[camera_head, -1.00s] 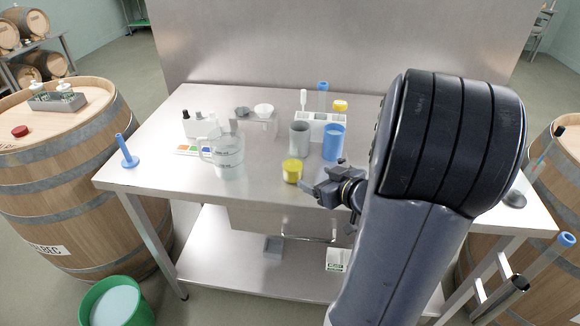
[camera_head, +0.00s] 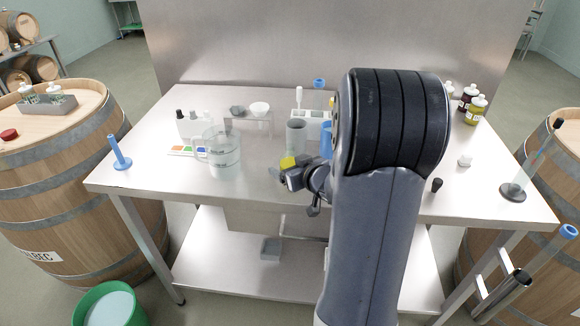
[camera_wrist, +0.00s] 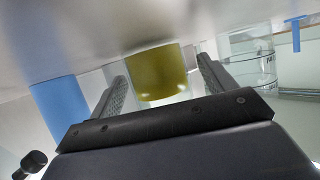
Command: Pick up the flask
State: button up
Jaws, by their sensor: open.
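I cannot tell for sure which thing is the flask. A small round yellow container (camera_head: 288,162) stands on the steel table, partly behind my gripper (camera_head: 290,178). In the wrist view the yellow container (camera_wrist: 158,75) shows between the two fingers of my gripper (camera_wrist: 162,68), which are apart. I cannot tell whether the fingers reach around it, and I see no contact. A clear measuring jug (camera_head: 224,155) with a handle stands to its left, and it also shows at the right of the wrist view (camera_wrist: 248,60).
A grey cup (camera_head: 296,138) and a blue cup (camera_head: 326,142) stand close behind and right; my arm partly hides the blue one. A white rack (camera_head: 311,122) is behind them. Bottles (camera_head: 476,110) stand at the right rear.

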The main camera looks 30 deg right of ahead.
jog(key=shift+w+f, duration=0.1)
jog(key=shift+w, duration=0.15)
jog(key=shift+c, duration=0.6)
jog(key=c, duration=1)
jog(key=shift+c, duration=0.5)
jog(key=shift+r, duration=0.2)
